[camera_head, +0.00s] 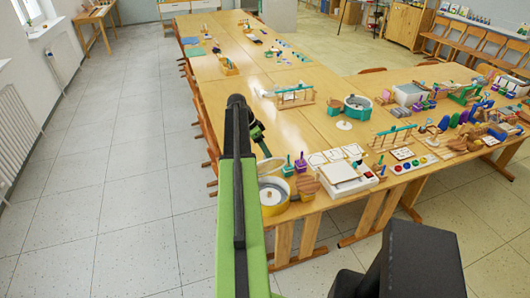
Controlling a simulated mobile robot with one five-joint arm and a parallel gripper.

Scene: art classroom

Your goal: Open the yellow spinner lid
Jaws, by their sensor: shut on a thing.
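The yellow spinner (272,206) is a round yellow tub near the front left edge of the table, just right of my green arm. A pale inside with a small knob-like middle shows from above. My gripper (262,148), dark and small in the view, is above and behind the tub, partly hidden by my arm. It is shut on a pale tan, flat round piece (270,165), which looks like the spinner lid, tilted and held over the tub's far rim. Whether it still touches the rim cannot be told.
A teal spinner (352,112) stands farther back, with a white round lid (344,125) beside it. The table's middle (300,125) and left floor are clear.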

